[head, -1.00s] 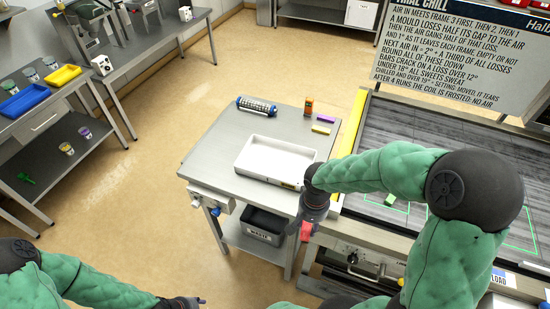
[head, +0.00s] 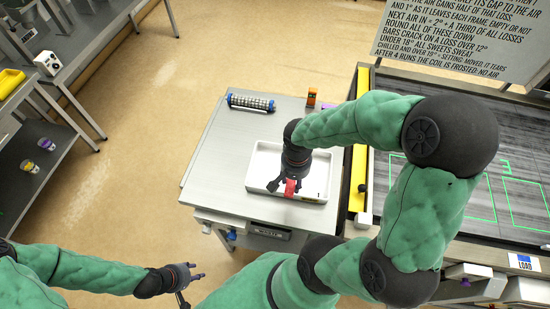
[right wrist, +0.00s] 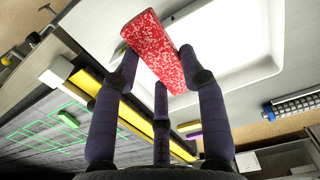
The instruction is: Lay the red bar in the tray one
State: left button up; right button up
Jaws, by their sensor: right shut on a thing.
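The red bar (head: 291,188) is speckled with white in the right wrist view (right wrist: 155,45). My right gripper (head: 287,187) is shut on it, with the fingers on both its sides in the right wrist view. In the head view the bar is over the front part of the white tray (head: 258,183) on the steel table; its height above the tray floor is hard to tell. My arm hides part of the tray's back right. My left gripper (head: 188,284) is empty, its fingers spread, low in front and clear of the table.
A caged roller with blue ends (head: 251,102) and an orange box (head: 312,97) stand behind the tray. A purple piece (head: 327,106) is partly hidden by my arm. A belt with green outlines (head: 465,195) lies to the right, past a yellow strip (head: 360,150). The table's left side is clear.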

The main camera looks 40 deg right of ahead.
jog(key=shift+w+d+f, duration=0.2)
jog(key=shift+w+f, duration=0.05)
jog(key=shift+w, duration=0.1)
jog(key=w+d+f, duration=0.2)
jog(key=w+f, duration=0.1)
jog(key=w, duration=0.4)
send_over(276, 170)
jog(key=s, duration=0.1)
notch_tip(276, 170, down, 5)
jog(key=shift+a+f+p, duration=0.15)
jog(key=shift+p, duration=0.3)
jog(key=shift+w+f, duration=0.3)
jog(key=shift+f, duration=0.1)
notch_tip(276, 170, down, 3)
jog(key=shift+w+f, duration=0.1)
pick_arm(q)
jog(key=shift+s+r, duration=0.3)
jog(key=shift+r, duration=0.55)
jog(key=shift+f, duration=0.1)
